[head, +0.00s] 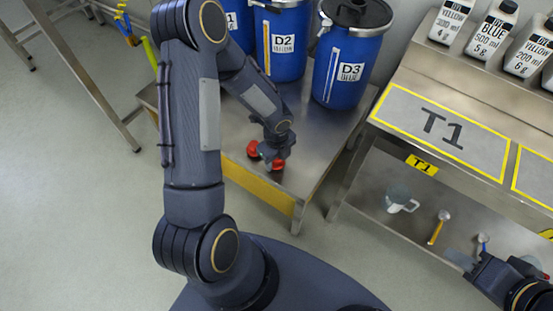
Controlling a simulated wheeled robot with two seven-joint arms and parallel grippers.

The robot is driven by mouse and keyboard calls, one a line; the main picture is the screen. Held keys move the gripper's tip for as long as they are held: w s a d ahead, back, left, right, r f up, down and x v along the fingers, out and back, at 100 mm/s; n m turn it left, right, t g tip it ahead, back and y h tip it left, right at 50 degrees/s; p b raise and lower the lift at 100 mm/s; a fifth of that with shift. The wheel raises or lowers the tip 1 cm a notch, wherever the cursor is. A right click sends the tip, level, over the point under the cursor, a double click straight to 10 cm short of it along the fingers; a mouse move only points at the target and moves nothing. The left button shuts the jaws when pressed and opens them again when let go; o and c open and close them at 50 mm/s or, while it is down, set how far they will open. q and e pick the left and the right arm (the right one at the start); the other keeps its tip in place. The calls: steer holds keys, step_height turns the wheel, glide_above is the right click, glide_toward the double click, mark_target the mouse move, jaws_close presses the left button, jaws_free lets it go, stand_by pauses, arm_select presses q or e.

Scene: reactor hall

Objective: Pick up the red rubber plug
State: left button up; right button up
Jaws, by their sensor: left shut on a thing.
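The red rubber plug (252,149) is at the front part of the steel table below the blue drums. Red shows on both sides of my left gripper (267,158), which is shut on the plug and partly hides it. I cannot tell whether the plug touches the table top or is just above it. My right gripper (462,262) is at the lower right, far from the plug, by the lower shelf of the T1 bench. Its jaw opening cannot be made out.
Blue drums D2 (279,38) and D3 (348,55) stand behind my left gripper on the steel table (285,190). The T1 bench (440,130) carries labelled bottles (492,30). A clear jug (400,200) and a yellow-handled tool (438,228) are on its lower shelf.

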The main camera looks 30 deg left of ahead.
arm_select(q)
steer(key=shift+r, duration=0.6)
step_height(320, 180, up, 3)
steer(key=shift+f+p, duration=0.15)
steer(key=shift+p, duration=0.7)
steer(key=s+a+r+p, duration=0.2)
steer(key=s+r, duration=0.2)
steer(key=s, duration=0.2)
steer(key=s+a+r+p, duration=0.2)
steer(key=s+r, duration=0.3)
steer(key=s, duration=0.2)
steer(key=shift+s+a, duration=0.15)
steer(key=shift+a, duration=0.15)
